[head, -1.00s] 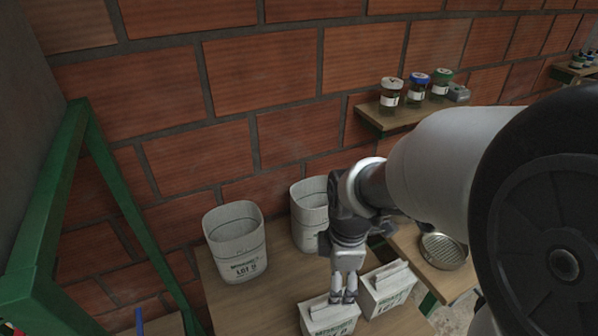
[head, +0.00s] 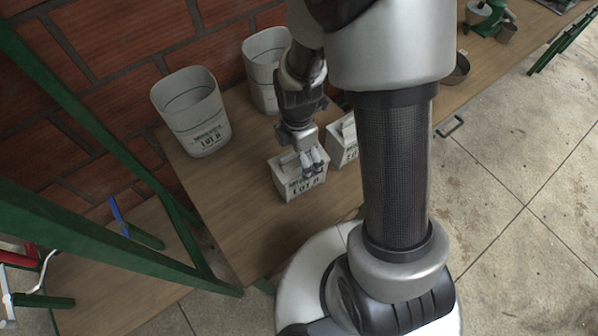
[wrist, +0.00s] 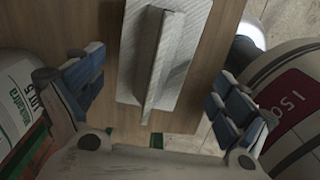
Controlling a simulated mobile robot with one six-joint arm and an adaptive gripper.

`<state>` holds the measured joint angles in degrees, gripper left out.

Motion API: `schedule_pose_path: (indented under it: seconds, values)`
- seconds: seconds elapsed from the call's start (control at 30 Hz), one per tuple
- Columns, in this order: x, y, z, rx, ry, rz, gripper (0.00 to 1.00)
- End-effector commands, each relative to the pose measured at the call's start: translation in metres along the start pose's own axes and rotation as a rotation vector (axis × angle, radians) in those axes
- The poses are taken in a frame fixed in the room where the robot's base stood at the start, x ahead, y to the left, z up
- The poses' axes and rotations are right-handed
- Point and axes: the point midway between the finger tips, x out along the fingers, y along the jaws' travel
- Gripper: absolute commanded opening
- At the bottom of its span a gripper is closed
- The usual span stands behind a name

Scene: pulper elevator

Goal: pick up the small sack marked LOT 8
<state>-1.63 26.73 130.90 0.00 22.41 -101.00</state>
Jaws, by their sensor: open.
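A small pale sack (head: 297,178) with a folded top and a dark LOT mark stands on the wooden bench; its lot number is too small to read surely. My gripper (head: 311,163) is open at the top of this sack, its fingers in front of part of it. In the wrist view the sack (wrist: 180,60) shows from above, its upright fold lying between the two spread fingers of my gripper (wrist: 158,82). A second small sack (head: 341,146) stands close to its right, partly hidden by my arm; its number is unreadable.
Two tall open pale sacks stand behind: one at left (head: 190,112), one farther back (head: 262,62), partly behind my arm. A green frame (head: 95,105) rises at the left. The bench (head: 235,220) is clear in front and left of the small sack.

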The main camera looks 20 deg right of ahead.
Motion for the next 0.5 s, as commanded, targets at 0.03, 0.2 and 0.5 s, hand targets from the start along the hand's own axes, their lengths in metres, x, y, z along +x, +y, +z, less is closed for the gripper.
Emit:
schedule_pose_path:
  seconds: [0.03,0.2,0.5]
  values:
    - [0.002,0.0,0.0,0.0,0.0,0.0,0.94]
    - [0.014,0.003,0.003,0.001,0.0,0.0,0.94]
    - [0.054,0.007,0.008,0.0,0.0,0.0,0.94]
